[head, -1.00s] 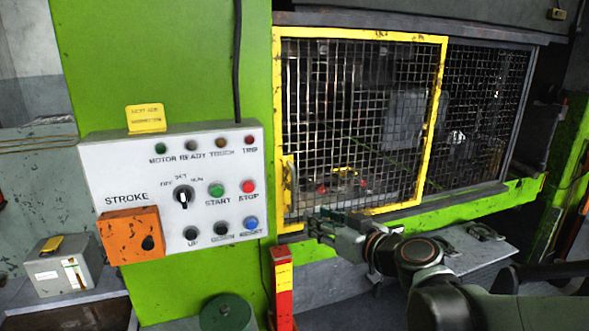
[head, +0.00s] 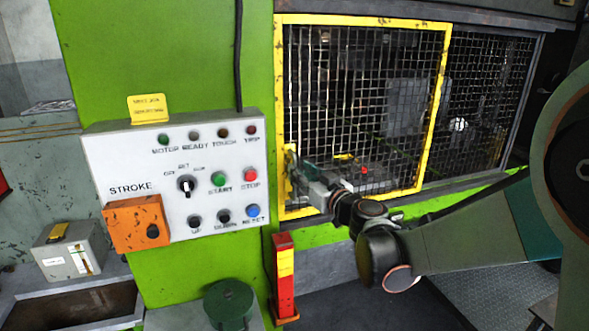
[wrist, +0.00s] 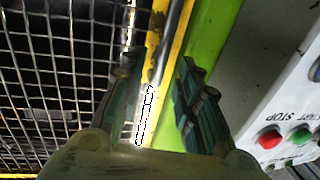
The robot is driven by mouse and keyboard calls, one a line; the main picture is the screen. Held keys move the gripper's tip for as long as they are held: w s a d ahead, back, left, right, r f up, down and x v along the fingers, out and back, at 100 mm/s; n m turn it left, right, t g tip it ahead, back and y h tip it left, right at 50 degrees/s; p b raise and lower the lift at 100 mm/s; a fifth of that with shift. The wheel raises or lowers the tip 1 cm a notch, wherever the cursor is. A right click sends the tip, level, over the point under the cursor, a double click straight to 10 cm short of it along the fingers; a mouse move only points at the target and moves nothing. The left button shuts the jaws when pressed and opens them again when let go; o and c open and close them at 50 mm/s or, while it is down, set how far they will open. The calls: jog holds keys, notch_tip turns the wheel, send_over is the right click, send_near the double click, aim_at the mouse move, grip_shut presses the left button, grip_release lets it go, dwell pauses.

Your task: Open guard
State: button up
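The guard (head: 448,60) is a wire-mesh door with a worn yellow frame. It covers the left and middle of the press opening in the head view. Its yellow handle (head: 289,172) is on the lower left edge. My gripper (head: 300,166) is at this handle, coming from the right. In the wrist view my gripper (wrist: 158,66) has its two fingers apart, one on each side of the guard's yellow left edge (wrist: 178,45). The handle is partly hidden by the fingers, and I cannot tell whether they touch it.
A white control panel (head: 120,160) with buttons and an orange box (head: 134,226) stands left of the guard. A red and yellow post (head: 284,278) stands below the guard's left corner. Fixed dark mesh (head: 490,100) is right of the guard.

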jog(key=shift+x, duration=2.35)
grip_shut()
